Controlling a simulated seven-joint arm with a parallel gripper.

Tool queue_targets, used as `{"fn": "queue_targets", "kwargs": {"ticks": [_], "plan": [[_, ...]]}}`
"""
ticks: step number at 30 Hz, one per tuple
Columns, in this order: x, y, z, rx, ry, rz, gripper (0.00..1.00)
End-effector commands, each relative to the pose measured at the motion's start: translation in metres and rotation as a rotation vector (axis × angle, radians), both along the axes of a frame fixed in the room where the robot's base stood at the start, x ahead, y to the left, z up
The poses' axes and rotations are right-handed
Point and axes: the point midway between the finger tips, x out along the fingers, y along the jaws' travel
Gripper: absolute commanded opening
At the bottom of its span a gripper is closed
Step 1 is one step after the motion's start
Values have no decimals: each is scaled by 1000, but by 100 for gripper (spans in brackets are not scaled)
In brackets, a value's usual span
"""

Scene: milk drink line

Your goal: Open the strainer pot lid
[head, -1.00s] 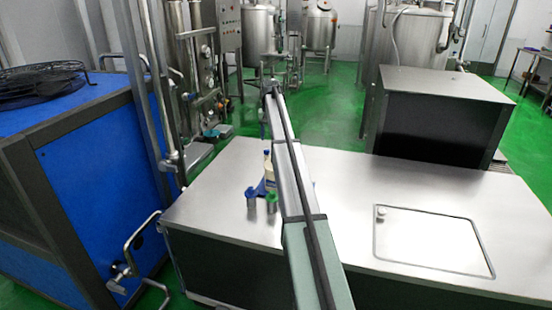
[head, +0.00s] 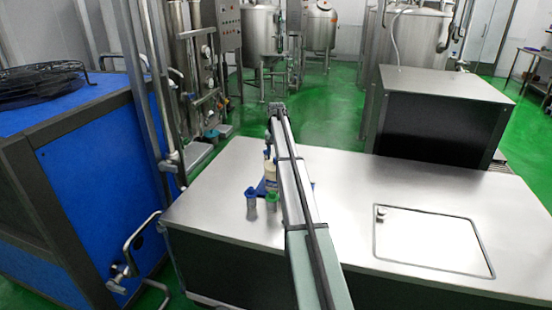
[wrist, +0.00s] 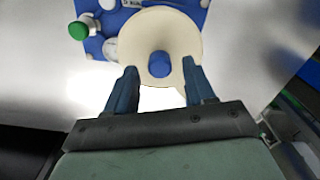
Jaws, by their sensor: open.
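In the wrist view, my gripper (wrist: 160,67) is open, its two blue fingers apart on either side of a blue cap (wrist: 160,65). I cannot identify a strainer pot lid for certain; a teal-topped pot (head: 211,134) shows low by the pipework.
The steel table (head: 215,200) is otherwise mostly clear, with a square hatch (head: 430,245) at right. A dark steel-topped box (head: 440,125) stands behind it.

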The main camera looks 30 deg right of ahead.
Motion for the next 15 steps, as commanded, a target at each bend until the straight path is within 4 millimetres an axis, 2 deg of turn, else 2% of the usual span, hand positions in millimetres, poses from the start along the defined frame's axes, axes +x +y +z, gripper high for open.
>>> {"fn": "queue_targets", "kwargs": {"ticks": [6,15], "plan": [[0,0,-16,0,-1,0,54],[0,0,-19,0,-1,0,54]]}}
